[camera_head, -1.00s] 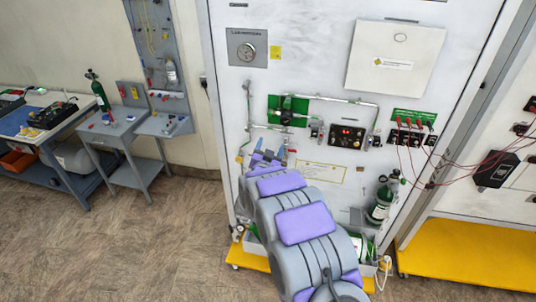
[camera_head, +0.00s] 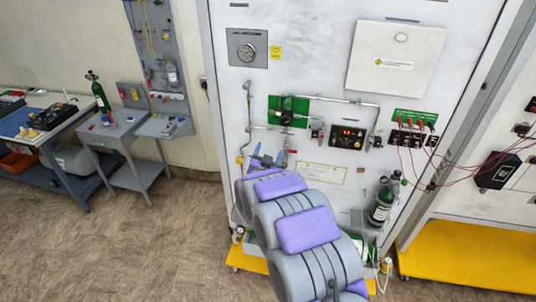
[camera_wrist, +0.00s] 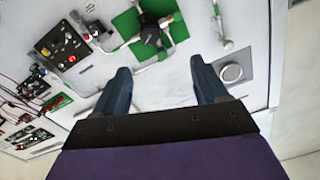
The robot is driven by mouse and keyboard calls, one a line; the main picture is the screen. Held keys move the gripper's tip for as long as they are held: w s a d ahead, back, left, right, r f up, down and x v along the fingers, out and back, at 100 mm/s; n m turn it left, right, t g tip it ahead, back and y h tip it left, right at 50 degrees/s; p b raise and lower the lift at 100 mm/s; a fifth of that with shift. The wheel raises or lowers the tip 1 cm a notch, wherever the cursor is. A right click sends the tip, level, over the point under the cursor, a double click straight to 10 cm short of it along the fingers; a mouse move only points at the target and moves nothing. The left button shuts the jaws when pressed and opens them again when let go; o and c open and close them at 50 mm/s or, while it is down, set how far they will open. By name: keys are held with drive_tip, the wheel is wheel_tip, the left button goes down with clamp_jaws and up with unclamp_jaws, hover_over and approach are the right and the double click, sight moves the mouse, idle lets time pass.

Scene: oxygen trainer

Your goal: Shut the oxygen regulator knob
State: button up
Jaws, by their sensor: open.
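A dark knob (camera_head: 287,116) sits on a green plate (camera_head: 300,104) on the white panel; it appears to be the oxygen regulator knob. In the wrist view the same dark knob (camera_wrist: 150,33) shows at the top, beyond the fingertips, on the green plate (camera_wrist: 127,24). I cannot tell how far it is turned. My gripper (camera_head: 268,158) is below and left of the knob in the head view. In the wrist view its two blue fingers (camera_wrist: 161,66) are wide apart with nothing between them. My arm hides the lower panel.
Silver pipes (camera_head: 340,100) run along the panel beside the green plate. A green cylinder (camera_head: 383,203) stands lower right. A grey side table (camera_head: 112,130) is at left. The floor at left is clear.

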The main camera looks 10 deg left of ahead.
drive_tip(key=shift+s, duration=0.1)
drive_tip(key=s+b, duration=0.2)
drive_tip(key=s, duration=1.5)
drive_tip(key=shift+a, duration=0.3)
drive_tip(key=shift+d+f, duration=0.1)
